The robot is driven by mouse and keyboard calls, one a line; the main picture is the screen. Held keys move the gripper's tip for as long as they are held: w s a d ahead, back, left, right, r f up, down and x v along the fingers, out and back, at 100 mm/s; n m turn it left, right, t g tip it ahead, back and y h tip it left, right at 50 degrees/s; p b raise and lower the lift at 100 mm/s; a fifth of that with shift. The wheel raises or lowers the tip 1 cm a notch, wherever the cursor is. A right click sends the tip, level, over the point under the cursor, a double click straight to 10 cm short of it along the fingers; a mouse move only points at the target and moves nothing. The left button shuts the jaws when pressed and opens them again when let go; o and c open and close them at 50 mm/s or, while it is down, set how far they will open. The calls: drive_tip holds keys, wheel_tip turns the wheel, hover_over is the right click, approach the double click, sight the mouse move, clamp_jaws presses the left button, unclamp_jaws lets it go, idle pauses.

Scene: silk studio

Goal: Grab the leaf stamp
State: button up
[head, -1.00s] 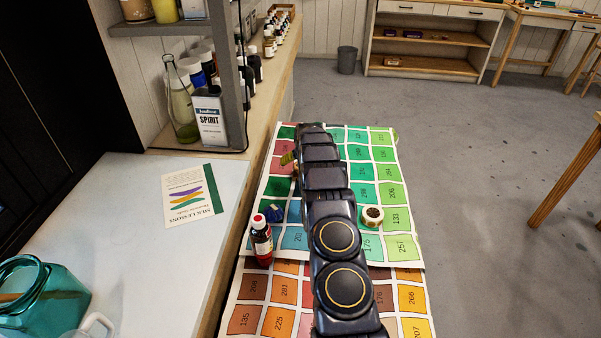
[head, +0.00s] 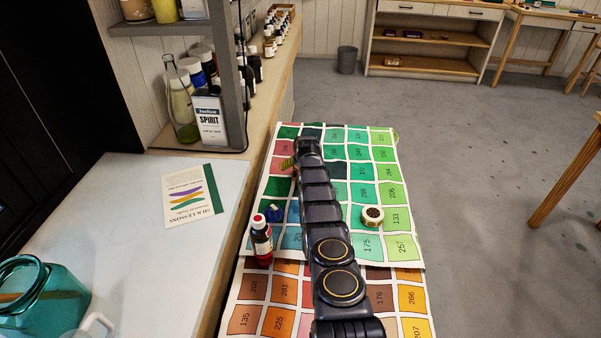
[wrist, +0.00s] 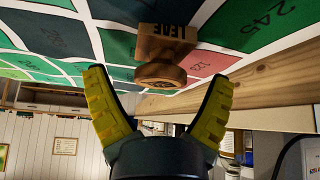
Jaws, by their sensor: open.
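The leaf stamp (wrist: 165,45) is a brown wooden block marked "LEAF" with a round wooden knob (wrist: 160,74), seen in the wrist view on the printed colour chart. My gripper (wrist: 158,92) is open, with its two yellow ribbed fingers apart on either side of the knob's line. The knob appears between and just beyond the fingertips, and I see no contact. In the head view my arm covers most of the stamp, and only a yellow-green finger (head: 287,163) shows beside the arm.
A shelf (head: 175,28) with bottles and a spirit can (head: 209,120) rise at the left. Open floor lies to the right.

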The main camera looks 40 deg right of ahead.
drive_tip(key=c, duration=1.2)
drive_tip(key=shift+r, duration=0.1)
